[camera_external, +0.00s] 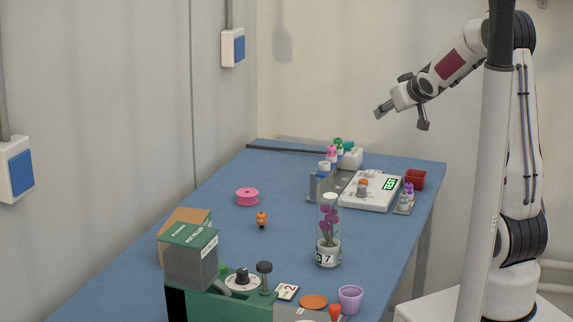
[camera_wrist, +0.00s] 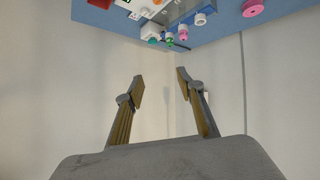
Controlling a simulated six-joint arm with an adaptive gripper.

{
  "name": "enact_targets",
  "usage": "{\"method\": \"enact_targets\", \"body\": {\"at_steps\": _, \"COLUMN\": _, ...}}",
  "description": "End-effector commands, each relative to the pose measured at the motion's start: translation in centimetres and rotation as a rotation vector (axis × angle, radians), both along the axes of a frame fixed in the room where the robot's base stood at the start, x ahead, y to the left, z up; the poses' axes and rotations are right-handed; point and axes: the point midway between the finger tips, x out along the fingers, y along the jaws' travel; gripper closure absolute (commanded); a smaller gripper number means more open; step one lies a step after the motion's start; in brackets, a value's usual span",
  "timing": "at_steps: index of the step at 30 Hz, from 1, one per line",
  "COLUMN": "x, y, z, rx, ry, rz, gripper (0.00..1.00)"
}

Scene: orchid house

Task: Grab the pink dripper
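A small pink-topped piece, which looks like the pink dripper (camera_external: 331,150), stands at the back of the blue table, beside a green-topped one (camera_external: 338,143) and a white-topped one (camera_external: 324,166). In the wrist view the pink piece (camera_wrist: 183,35) is near the top, between the green (camera_wrist: 169,42) and white (camera_wrist: 200,18) ones. My gripper (camera_external: 403,115) is open and empty, high above the table's back right and apart from these pieces. Its two spread fingers (camera_wrist: 160,77) show in the wrist view with nothing between them. The pink piece's lower part is hard to make out.
A white device (camera_external: 370,198) with a green display and a red box (camera_external: 415,179) stand near the pieces. A pink spool (camera_external: 247,197) lies to the left. A glass cylinder with a purple flower (camera_external: 329,222) stands nearer. Boxes (camera_external: 190,254) crowd the front left.

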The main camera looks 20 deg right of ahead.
Motion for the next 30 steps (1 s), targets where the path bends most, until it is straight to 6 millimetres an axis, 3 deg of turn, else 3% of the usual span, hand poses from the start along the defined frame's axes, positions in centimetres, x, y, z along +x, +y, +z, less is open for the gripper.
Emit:
{"method": "enact_targets", "body": {"at_steps": 6, "x": 4.2, "y": 0.2, "z": -2.5, "rx": 0.017, "ry": -0.044, "rz": 0.058, "gripper": 0.62}}
{"method": "enact_targets", "body": {"at_steps": 15, "x": 8.8, "y": 1.1, "z": -6.4, "rx": 0.062, "ry": -0.100, "rz": 0.151, "gripper": 0.62}}
{"method": "enact_targets", "body": {"at_steps": 24, "x": 12.1, "y": 2.5, "z": -11.1, "rx": 0.130, "ry": -0.143, "rz": 0.254, "gripper": 0.62}}
{"method": "enact_targets", "body": {"at_steps": 30, "x": 13.0, "y": 3.3, "z": -13.3, "rx": 0.170, "ry": -0.161, "rz": 0.303, "gripper": 0.62}}
